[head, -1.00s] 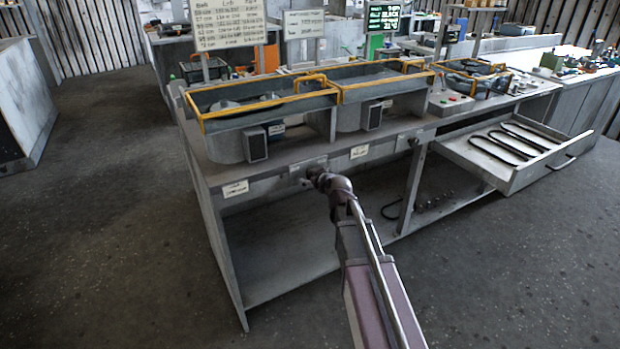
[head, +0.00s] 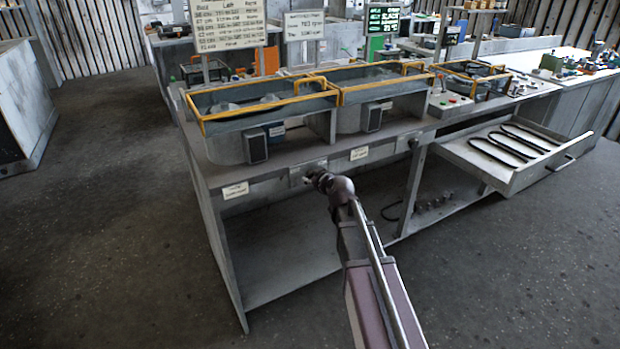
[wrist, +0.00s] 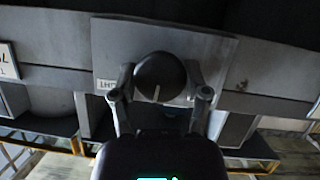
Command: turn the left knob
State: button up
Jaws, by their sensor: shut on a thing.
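A round dark knob (wrist: 158,72) with a pale pointer line sits on a grey metal plate (wrist: 108,45) in the wrist view. The line points down, slightly left. My gripper (wrist: 160,80) has one finger on each side of the knob and is shut on it. A small label beginning "LH" is partly hidden behind the left finger. In the head view my gripper (head: 314,179) reaches the bench's front panel below the left yellow-railed housing (head: 260,105). The knob is hidden there behind the gripper.
The grey bench (head: 275,170) has white labels on its front edge and an open lower shelf. An open drawer (head: 515,155) with black curved parts juts out at the right. The floor at the left is clear.

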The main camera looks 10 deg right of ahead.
jog(key=m+y, duration=0.2)
jog(key=m, duration=0.1)
jog(key=shift+f+m+g+y, duration=0.2)
jog(key=shift+m+g+y, duration=0.1)
jog(key=shift+g+y, duration=0.1)
jog(key=m+y+b, duration=0.2)
jog(key=m, duration=0.1)
jog(key=shift+s+m, duration=0.1)
jog(key=shift+m, duration=0.3)
jog(key=shift+a+y, duration=0.1)
jog(key=shift+y, duration=0.2)
jog(key=o, duration=1.1)
jog(key=shift+o, duration=0.2)
jog(key=shift+r, duration=0.1)
